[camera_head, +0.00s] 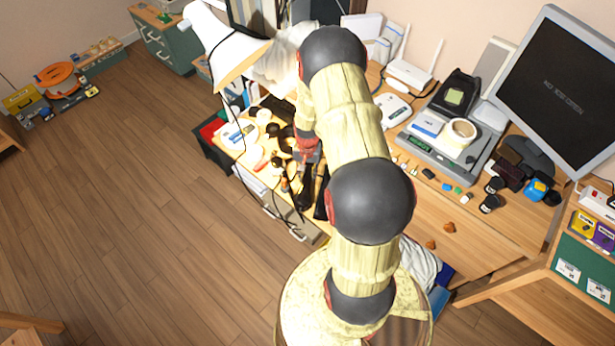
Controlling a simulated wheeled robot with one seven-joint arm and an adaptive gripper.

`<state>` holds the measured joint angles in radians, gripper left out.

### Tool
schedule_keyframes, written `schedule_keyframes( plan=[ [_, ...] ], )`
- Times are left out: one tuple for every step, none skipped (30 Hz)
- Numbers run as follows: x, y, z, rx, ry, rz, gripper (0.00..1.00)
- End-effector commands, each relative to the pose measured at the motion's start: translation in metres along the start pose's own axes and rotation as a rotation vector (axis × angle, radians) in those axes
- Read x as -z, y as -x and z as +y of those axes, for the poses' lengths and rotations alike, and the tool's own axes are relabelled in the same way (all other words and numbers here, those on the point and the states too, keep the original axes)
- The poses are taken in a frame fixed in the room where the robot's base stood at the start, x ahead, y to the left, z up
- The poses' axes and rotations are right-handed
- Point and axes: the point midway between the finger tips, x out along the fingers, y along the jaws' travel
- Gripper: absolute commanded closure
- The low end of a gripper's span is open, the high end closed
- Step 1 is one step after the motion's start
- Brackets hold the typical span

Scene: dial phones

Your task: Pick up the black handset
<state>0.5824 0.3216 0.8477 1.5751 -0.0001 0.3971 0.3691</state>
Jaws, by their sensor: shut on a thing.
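My gripper (306,178) reaches down over the front edge of the wooden desk, left of my arm's large dark joint. It is small in the view and partly hidden by my arm. It is shut on a dark, long thing that looks like the black handset (320,205), by the desk's front edge. The dark fingers and the dark handset blend together, so the exact grasp and any gap below the handset cannot be made out. The phone's base is not clearly distinguishable.
A lamp with a pale shade (232,50) stands left of my arm. Several small dark and pale items crowd the desk's left part. A grey device with a tape roll (459,134), a white router (410,76) and a monitor (557,85) stand right. The floor (130,210) at left is clear.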

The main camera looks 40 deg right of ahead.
Motion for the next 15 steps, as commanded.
schedule_keyframes(
  plan=[
    [0.0000,0.0000,0.0000,0.000,0.000,0.000,0.83],
    [0.0000,0.0000,0.0000,0.000,0.000,0.000,0.85],
    [0.0000,0.0000,0.0000,0.000,0.000,0.000,0.87],
    [0.0000,0.0000,0.0000,0.000,0.000,0.000,0.89],
    [0.0000,0.0000,0.0000,0.000,0.000,0.000,0.90],
    [0.0000,0.0000,0.0000,0.000,0.000,0.000,0.93],
    [0.0000,0.0000,0.0000,0.000,0.000,0.000,0.94],
    [0.0000,0.0000,0.0000,0.000,0.000,0.000,0.96],
    [0.0000,0.0000,0.0000,0.000,0.000,0.000,0.98],
    [0.0000,0.0000,0.0000,0.000,0.000,0.000,1.00],
    [0.0000,0.0000,0.0000,0.000,0.000,0.000,1.00],
    [0.0000,0.0001,0.0000,0.000,0.000,0.000,1.00],
    [0.0000,0.0001,0.0000,0.000,0.000,0.000,1.00],
    [0.0000,0.0001,0.0000,0.000,0.000,0.000,1.00],
    [0.0000,0.0001,0.0000,0.000,0.000,0.000,1.00]
  ],
)
